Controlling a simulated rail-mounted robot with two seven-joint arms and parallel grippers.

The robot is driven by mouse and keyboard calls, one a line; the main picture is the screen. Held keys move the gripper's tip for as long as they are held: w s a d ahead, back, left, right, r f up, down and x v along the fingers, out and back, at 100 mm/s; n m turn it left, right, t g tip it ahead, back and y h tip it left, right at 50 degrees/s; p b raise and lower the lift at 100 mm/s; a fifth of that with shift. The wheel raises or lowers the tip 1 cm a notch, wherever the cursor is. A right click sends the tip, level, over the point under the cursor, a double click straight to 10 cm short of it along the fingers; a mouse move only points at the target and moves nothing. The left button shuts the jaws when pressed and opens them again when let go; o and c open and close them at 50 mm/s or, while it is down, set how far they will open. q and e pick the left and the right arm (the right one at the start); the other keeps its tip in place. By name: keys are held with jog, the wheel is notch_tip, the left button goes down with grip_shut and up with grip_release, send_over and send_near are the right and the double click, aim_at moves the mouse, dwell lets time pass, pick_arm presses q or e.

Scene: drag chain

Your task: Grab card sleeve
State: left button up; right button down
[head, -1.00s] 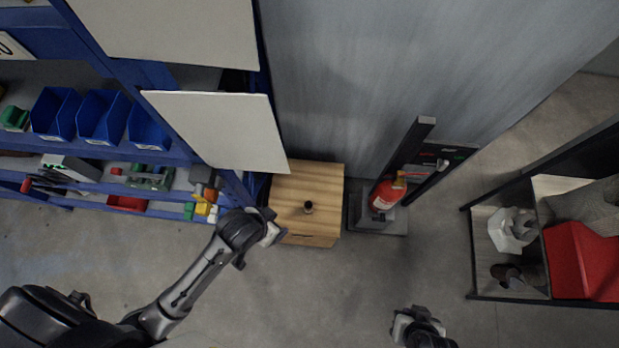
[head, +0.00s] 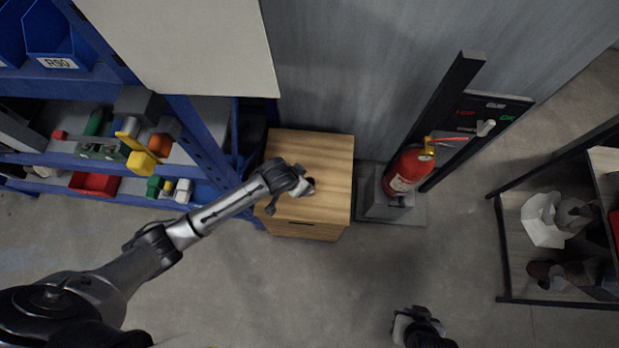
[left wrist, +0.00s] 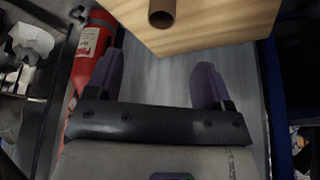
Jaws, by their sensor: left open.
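A brown cardboard sleeve (left wrist: 162,13), a short hollow tube, stands on top of a wooden cabinet (head: 325,155). In the left wrist view it is at the top edge, partly cut off, ahead of the gap between my fingers. In the head view only a dark part of it (head: 309,182) shows beside my left gripper (head: 289,202). My left gripper is open and empty, its two purple fingers spread in the left wrist view (left wrist: 158,68), apart from the sleeve. My right gripper (head: 404,326) is at the bottom of the head view; its fingers cannot be made out.
A red fire extinguisher (head: 405,172) stands on a base right of the cabinet. A blue shelf (head: 205,150) with bins and parts is on the left. A dark rack (head: 503,245) stands at the right. The floor in front is clear.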

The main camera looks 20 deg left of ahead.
pick_arm(q)
jog(key=b+x, duration=0.7)
jog(key=x, duration=0.7)
jog(key=shift+a, duration=0.15)
jog(key=shift+w+f+b, duration=0.2)
jog(key=shift+f+b, duration=0.15)
jog(key=shift+f, duration=0.05)
jog(key=c, duration=1)
jog(key=shift+r, duration=0.15)
